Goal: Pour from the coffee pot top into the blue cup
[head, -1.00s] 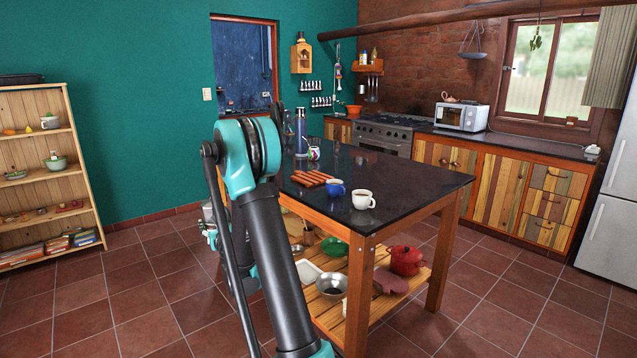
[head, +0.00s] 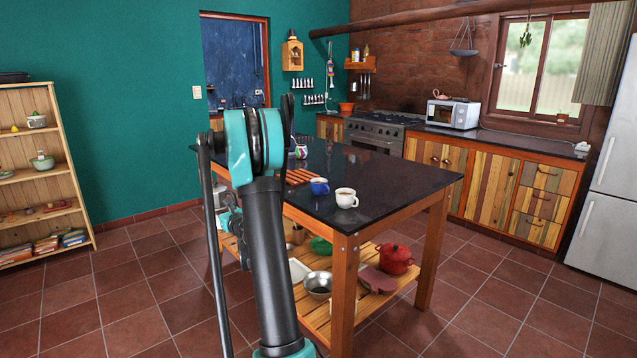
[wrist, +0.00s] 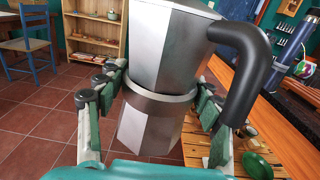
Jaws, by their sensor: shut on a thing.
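The silver coffee pot fills the middle of the wrist view, with its faceted coffee pot top (wrist: 172,48) above a banded waist and its black handle (wrist: 248,65) to the right. My gripper (wrist: 155,96) is shut around the pot at its waist, fingers on both sides. The pot looks upright or slightly tilted. In the head view my arm hides most of the gripper and pot, left of the table. The blue cup (head: 319,186) stands on the dark tabletop (head: 395,180), right of my arm and apart from the gripper.
A white cup (head: 346,198) with dark liquid stands close to the blue cup's right. A slatted wooden trivet (head: 299,176) lies behind it. The table's lower shelf holds a red pot (head: 394,259) and a metal bowl (head: 318,285). Tabletop right of the cups is clear.

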